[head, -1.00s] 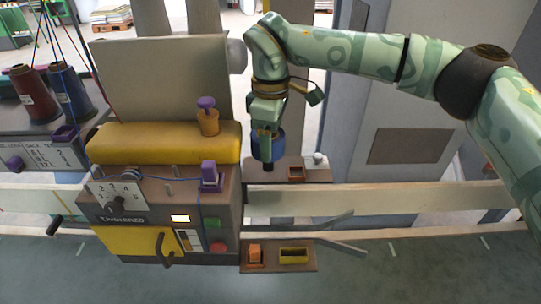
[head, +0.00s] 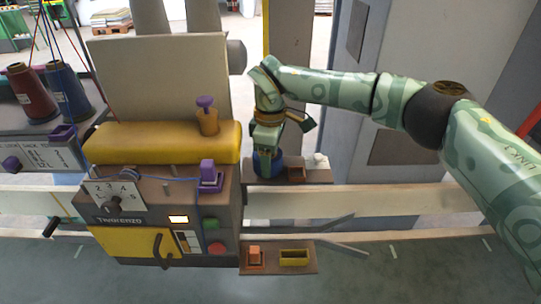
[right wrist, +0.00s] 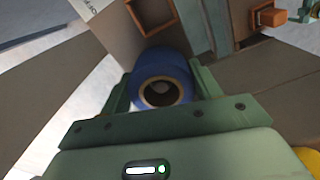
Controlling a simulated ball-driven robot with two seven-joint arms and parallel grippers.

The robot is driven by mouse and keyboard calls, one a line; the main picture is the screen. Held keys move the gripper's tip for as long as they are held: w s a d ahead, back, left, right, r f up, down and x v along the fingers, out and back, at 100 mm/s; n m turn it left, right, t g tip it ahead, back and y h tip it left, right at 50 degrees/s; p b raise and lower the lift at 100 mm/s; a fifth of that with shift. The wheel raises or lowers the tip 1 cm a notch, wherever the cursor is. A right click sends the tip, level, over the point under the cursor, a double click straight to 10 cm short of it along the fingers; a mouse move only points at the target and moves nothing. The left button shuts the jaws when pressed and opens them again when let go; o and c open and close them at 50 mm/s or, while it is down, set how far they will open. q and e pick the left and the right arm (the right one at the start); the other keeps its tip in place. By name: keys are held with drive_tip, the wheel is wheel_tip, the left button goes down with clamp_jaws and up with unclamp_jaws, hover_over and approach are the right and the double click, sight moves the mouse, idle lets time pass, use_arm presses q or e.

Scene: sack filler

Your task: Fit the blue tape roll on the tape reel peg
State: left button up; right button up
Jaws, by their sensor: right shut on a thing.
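The blue tape roll (head: 265,168) is between the fingers of my right gripper (head: 267,150), low at the left end of the small rear shelf (head: 318,178). In the right wrist view, the roll (right wrist: 181,66) stands between the two green fingers of the right gripper (right wrist: 166,78), its tan-rimmed hole facing the camera. Something pale shows inside the hole; I cannot tell if it is the tape reel peg. The peg is not clearly visible elsewhere. I cannot tell whether the roll touches the shelf. My left gripper is not in view.
The sack machine (head: 162,205) with its yellow cushion (head: 160,143) stands left of the gripper. A small orange-brown box (head: 296,174) and a white knob (head: 320,160) are right of the roll. A lower front shelf holds an orange block (head: 254,255) and yellow tray (head: 295,257).

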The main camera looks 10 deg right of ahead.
drive_tip(key=o, duration=1)
drive_tip(key=shift+f, duration=0.1)
wheel_tip(320, 180, up, 12)
drive_tip(key=shift+r+p, duration=0.2)
drive_tip(key=shift+p, duration=0.3)
